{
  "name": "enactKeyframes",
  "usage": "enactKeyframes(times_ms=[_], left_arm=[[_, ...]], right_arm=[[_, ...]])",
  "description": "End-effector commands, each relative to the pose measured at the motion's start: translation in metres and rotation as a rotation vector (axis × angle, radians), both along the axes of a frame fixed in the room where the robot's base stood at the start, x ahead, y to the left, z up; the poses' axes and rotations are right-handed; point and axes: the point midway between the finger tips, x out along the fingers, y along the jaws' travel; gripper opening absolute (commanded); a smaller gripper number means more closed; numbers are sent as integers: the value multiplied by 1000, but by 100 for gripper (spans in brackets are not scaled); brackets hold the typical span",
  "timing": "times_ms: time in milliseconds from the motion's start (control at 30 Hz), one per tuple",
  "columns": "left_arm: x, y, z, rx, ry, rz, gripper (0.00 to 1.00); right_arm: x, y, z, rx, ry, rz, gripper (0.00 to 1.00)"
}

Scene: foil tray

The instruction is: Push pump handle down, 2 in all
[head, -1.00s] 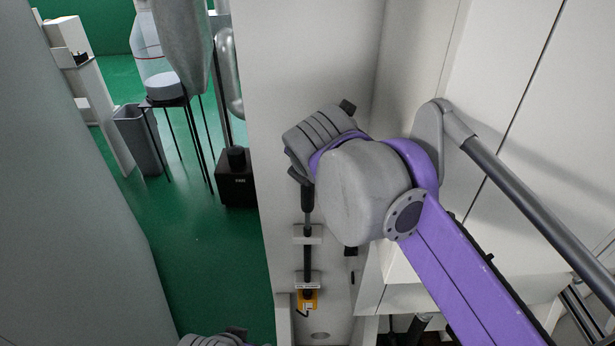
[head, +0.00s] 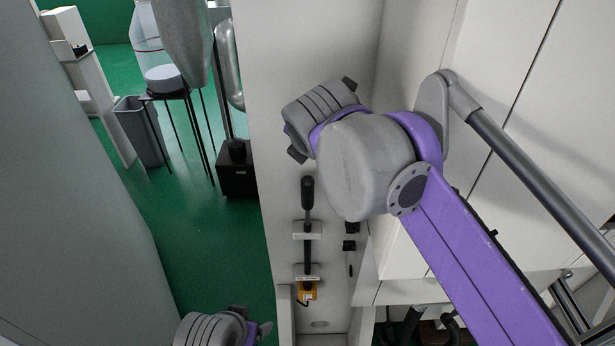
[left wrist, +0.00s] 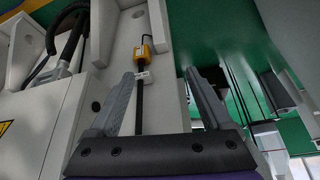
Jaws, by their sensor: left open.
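The pump handle (head: 307,192) is a black grip on a dark upright rod, set against a pale panel in the head view. The rod runs down through a white bracket to a yellow part (head: 308,291). My left gripper (head: 247,320) is at the bottom edge, left of the rod, partly cut off. In the left wrist view, its two fingers (left wrist: 165,98) are open, with the rod (left wrist: 140,112) seen beyond them, nearer the left finger. The grip is not clear there.
The pale panel (head: 310,60) and cabinets (head: 500,50) stand close on the right. A grey wall surface (head: 60,200) is at left. Green floor (head: 200,240) lies between, with a bin (head: 140,130), a thin-legged stand and a black box (head: 237,175) farther back.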

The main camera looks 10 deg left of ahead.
Motion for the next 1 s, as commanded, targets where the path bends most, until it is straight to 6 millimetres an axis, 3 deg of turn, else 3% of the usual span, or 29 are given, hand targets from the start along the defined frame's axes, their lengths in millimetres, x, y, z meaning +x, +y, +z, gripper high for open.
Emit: enactKeyframes(times_ms=[100, 567, 1000], left_arm=[[0, 0, 0, 0, 0, 0, 81], [0, 0, 0, 0, 0, 0, 0], [0, 0, 0, 0, 0, 0, 0]], right_arm=[[0, 0, 0, 0, 0, 0, 0], [0, 0, 0, 0, 0, 0, 0], [0, 0, 0, 0, 0, 0, 0]])
